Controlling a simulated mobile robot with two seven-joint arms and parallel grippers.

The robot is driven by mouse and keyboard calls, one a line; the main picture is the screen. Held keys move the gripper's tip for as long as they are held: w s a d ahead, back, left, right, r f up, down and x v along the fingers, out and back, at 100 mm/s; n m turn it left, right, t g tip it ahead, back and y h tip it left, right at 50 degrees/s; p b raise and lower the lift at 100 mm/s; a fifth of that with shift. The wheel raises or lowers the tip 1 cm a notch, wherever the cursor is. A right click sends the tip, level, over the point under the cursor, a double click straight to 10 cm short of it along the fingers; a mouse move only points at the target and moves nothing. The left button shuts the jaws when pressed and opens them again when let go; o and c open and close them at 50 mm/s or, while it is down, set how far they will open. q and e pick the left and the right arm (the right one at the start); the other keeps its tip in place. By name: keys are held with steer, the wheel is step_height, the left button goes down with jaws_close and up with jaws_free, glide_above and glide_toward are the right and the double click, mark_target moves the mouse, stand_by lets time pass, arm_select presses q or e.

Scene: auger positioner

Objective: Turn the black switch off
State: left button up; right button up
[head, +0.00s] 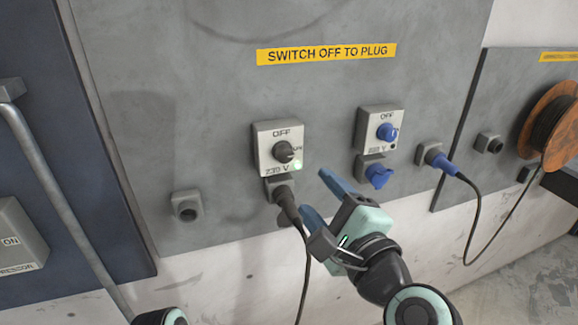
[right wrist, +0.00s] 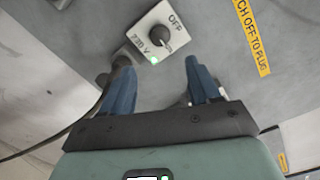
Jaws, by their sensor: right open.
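The black switch (head: 284,152) is a round knob on a pale box marked OFF above and 230 V below. Its pointer appears turned to the right, away from the OFF mark, and a green light glows beside it. In the right wrist view the black switch (right wrist: 160,36) is just beyond the fingers. My right gripper (head: 316,193) is open and empty, below and right of the switch, apart from it. Its two blue fingers also show in the right wrist view (right wrist: 160,68). My left gripper is not in view.
A black plug (head: 285,197) with a hanging cable sits under the switch box, close to my fingers. A blue switch (head: 387,132) and blue socket cover (head: 378,175) are to the right. A blue plug (head: 443,164) and cable reel (head: 551,125) are farther right.

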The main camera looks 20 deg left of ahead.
mark_target(287, 157)
arm_select(q)
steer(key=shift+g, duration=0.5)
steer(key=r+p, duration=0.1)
steer(key=p, duration=0.1)
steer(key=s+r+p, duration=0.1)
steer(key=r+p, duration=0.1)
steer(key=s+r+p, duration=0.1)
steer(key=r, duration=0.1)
steer(key=shift+p, duration=0.4)
arm_select(e)
steer(key=x, duration=1.2)
steer(key=shift+w+a, duration=0.25)
steer(key=shift+w, duration=0.1)
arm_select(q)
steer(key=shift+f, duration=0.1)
arm_select(e)
steer(key=c, duration=1)
